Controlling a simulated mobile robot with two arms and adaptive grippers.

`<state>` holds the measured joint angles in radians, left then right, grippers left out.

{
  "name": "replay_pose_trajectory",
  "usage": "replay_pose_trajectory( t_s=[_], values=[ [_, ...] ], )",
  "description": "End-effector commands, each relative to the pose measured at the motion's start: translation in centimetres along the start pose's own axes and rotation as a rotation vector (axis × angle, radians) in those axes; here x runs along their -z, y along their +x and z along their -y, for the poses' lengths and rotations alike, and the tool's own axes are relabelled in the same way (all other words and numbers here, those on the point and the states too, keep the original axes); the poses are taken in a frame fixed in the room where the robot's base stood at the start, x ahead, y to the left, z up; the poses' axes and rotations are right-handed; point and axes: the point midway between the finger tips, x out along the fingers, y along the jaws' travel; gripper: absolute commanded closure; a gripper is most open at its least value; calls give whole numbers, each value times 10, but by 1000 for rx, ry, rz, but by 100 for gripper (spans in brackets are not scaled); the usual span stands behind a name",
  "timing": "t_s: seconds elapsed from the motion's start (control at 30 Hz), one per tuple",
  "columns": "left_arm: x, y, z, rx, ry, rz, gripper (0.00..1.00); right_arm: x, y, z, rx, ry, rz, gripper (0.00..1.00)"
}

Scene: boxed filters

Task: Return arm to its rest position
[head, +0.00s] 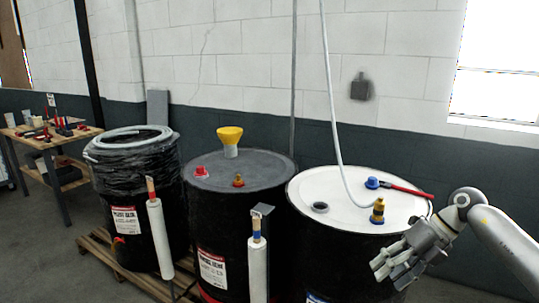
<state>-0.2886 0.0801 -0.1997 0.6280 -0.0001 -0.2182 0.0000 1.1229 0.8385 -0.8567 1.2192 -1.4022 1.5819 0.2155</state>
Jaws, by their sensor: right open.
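My right gripper (392,268) hangs at the end of my right arm, which comes in from the right. It is open and empty, in front of the right side of the white-topped drum (308,198). Its fingers point down and to the left. My left gripper is not in view.
A grey-topped drum (263,172) with a yellow funnel (230,137) stands in the middle. A plastic-wrapped drum (140,180) stands left on a wooden pallet (98,245). A hose (333,100) rises from the white lid. A workbench (72,137) with tools is far left.

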Motion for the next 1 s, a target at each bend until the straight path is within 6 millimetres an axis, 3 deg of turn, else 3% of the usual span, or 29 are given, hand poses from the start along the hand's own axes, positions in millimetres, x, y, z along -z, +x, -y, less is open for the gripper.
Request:
replay_pose_trajectory(
  t_s=[0.03, 0.1, 0.27, 0.37, 0.43, 0.57, 0.67, 0.77, 0.87, 1.0],
  values=[
    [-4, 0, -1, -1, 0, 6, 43, -3, 29, -7, -96, 29, 9, 47],
    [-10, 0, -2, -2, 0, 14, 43, -12, 62, -19, -239, 86, 49, 47],
    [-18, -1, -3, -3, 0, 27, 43, -30, 125, -30, -541, 297, 167, 47],
    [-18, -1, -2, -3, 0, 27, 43, -39, 160, -19, -693, 485, 256, 47],
    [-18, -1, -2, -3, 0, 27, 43, -40, 186, -1, -776, 638, 323, 47],
    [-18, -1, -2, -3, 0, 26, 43, -28, 238, 52, -875, 965, 455, 47],
    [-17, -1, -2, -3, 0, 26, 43, 1, 283, 105, -894, 1243, 555, 47],
    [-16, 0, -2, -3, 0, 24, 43, 42, 325, 154, -865, 1490, 640, 47],
    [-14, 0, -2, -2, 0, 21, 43, 93, 363, 196, -807, 1715, 709, 47],
    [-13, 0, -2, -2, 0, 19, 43, 178, 412, 242, -683, 1997, 783, 47]
  ],
)
